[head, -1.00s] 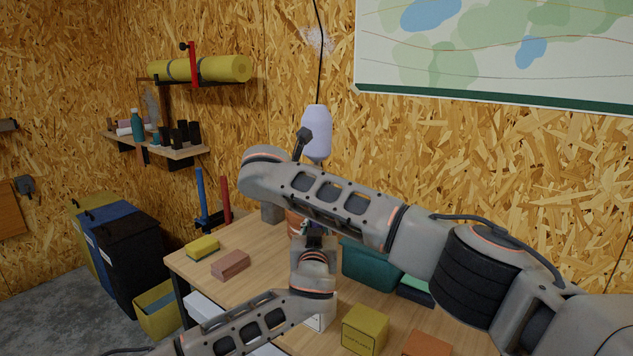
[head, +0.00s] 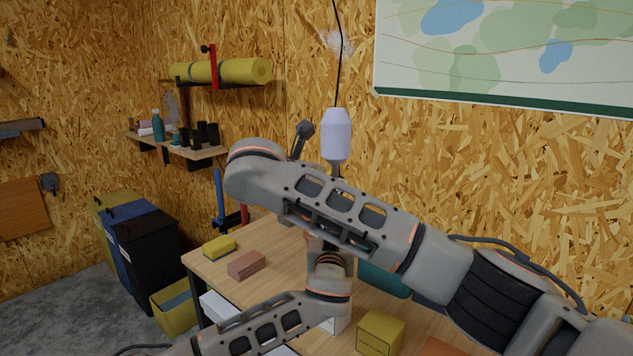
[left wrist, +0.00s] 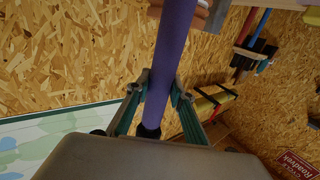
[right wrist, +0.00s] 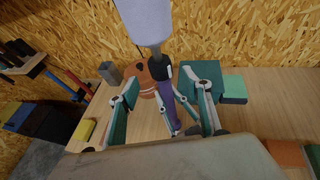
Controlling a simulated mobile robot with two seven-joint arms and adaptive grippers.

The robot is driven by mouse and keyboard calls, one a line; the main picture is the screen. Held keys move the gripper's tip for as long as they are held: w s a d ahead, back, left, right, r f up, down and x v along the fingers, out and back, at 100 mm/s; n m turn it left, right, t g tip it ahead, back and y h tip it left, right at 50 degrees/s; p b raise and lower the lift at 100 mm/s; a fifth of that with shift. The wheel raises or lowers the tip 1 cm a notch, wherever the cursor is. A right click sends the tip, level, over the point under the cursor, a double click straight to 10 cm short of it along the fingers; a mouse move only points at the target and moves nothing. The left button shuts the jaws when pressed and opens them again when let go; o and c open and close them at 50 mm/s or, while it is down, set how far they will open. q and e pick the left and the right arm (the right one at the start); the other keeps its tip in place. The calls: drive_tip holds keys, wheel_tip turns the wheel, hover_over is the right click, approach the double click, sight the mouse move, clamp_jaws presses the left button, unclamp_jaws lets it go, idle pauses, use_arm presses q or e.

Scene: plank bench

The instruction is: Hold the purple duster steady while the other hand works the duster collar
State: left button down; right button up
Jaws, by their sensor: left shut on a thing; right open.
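The purple duster stands upright above the bench, its purple shaft (left wrist: 172,45) running between the fingers of my left gripper (left wrist: 158,92), which is shut on it. In the right wrist view the lavender part hangs over a dark band (right wrist: 160,72), perhaps the collar, and the purple shaft (right wrist: 166,92). My right gripper (right wrist: 168,98) is open, its fingers on either side of the shaft without visible contact.
On the bench (head: 222,281) are a yellow sponge (head: 219,246), a reddish block (head: 247,265), a yellow box (head: 380,333) and a teal box (head: 383,279). Bins (head: 146,254) stand at the left.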

drive_tip(key=shift+v, duration=1.85)
wheel_tip(320, 180, down, 7)
drive_tip(key=a+m+g+y, duration=0.2)
drive_tip(key=m+g+y, duration=0.2)
drive_tip(key=g+y, duration=0.15)
drive_tip(key=w+d+r+m+g+y, duration=0.1)
drive_tip(key=w+d+r+m+y, duration=0.2)
drive_tip(key=d+m+y, duration=0.4)
drive_tip(key=w+d+r+m+g+y, duration=0.1)
drive_tip(key=w+d+r+m+y, duration=0.3)
drive_tip(key=d+m, duration=0.4)
drive_tip(key=shift+n+y, duration=0.45)
drive_tip(key=shift+n, duration=0.05)
drive_tip(key=x, duration=1)
drive_tip(key=shift+a+f, duration=0.2)
drive_tip(key=shift+f, duration=0.25)
